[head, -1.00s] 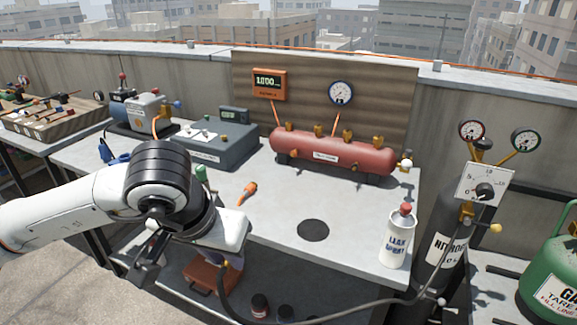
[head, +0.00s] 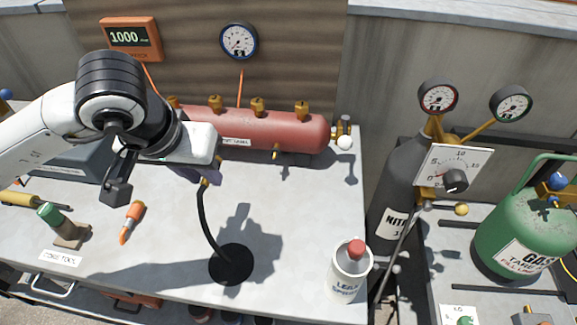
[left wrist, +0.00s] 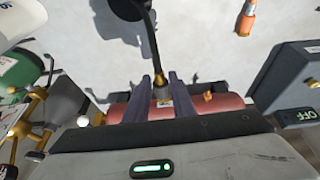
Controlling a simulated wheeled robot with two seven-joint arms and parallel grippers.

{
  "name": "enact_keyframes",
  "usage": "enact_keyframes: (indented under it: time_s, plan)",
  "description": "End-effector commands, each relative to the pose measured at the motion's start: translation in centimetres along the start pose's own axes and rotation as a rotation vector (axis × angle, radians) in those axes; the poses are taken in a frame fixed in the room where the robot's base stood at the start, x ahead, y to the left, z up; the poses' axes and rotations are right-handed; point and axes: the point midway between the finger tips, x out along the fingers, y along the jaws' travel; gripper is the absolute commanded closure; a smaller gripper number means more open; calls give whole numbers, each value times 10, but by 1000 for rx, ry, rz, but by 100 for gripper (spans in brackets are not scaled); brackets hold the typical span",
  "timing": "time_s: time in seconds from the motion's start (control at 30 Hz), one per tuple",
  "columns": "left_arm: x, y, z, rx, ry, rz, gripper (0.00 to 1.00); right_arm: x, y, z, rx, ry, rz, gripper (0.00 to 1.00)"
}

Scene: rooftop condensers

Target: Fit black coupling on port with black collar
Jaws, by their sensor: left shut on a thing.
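My left gripper (head: 203,176) is shut on the hose end, just in front of the red tank (head: 285,131). In the left wrist view, a brass-coloured fitting (left wrist: 161,84) sits between its two fingers (left wrist: 163,95). The black hose (head: 204,220) runs from there to a black disc (head: 231,264) on the table. Black on the coupling itself cannot be made out. Collar colours are not clear, and my arm hides the tank's left part. My right gripper is out of view.
A leak spray bottle (head: 349,272) stands at the table's front right. A nitrogen cylinder (head: 394,195) stands right of the table.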

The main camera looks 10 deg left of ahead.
Motion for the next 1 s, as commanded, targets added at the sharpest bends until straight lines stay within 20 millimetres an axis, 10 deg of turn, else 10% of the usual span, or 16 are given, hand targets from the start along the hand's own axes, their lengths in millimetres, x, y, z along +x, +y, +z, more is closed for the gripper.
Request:
enact_keyframes:
  time_s: [0.33, 1.0]
  plan:
    - [63, 68, 14, -117, -7, 346, 100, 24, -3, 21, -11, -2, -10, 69]
    - [88, 76, -14, -202, 4, 443, 100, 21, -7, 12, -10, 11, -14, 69]
